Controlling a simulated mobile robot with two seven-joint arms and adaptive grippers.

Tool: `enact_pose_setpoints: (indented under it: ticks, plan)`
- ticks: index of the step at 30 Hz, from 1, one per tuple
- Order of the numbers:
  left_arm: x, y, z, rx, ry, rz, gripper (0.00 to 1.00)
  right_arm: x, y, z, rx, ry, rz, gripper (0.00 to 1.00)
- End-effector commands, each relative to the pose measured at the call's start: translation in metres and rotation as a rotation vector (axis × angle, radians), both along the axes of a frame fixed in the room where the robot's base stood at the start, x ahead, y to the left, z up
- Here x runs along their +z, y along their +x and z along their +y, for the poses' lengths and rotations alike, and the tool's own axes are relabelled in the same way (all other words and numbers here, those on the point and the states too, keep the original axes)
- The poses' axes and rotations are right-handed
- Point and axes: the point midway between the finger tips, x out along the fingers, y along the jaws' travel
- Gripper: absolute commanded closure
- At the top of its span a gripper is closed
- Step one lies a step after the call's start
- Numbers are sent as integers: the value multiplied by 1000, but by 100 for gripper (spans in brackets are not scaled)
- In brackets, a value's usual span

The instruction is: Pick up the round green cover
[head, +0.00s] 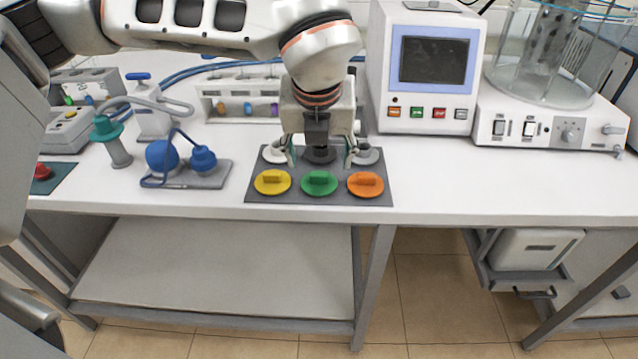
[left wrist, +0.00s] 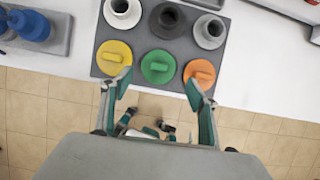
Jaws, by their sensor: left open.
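The round green cover (head: 319,183) lies in the middle of the front row on a dark grey mat (head: 286,200), with a raised grip bar on top. It also shows in the left wrist view (left wrist: 161,67), beyond my fingertips. My left gripper (head: 320,160) points down over the mat, open and empty, its fingers spread apart. In the head view the fingers are at the back row, behind the green cover. In the left wrist view the two fingertips (left wrist: 158,82) lie on either side of the green cover's near edge. My right gripper is not in view.
A yellow cover (head: 272,182) and an orange cover (head: 365,185) flank the green one closely. Several small cups stand behind them, including a dark one (head: 320,154). The table's right front is clear.

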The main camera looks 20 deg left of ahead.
Motion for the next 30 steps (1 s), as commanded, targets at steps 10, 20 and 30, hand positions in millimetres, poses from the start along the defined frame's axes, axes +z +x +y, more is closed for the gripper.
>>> enact_pose_setpoints:
  ticks: [10, 20, 30]
  plan:
    - [-29, 10, 4, 0, 0, 4, 40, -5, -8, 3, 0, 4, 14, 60]
    - [-69, 25, 9, -1, -1, 5, 40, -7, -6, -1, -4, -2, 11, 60]
    - [-70, 26, 9, -2, -1, 3, 66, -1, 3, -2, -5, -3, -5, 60]
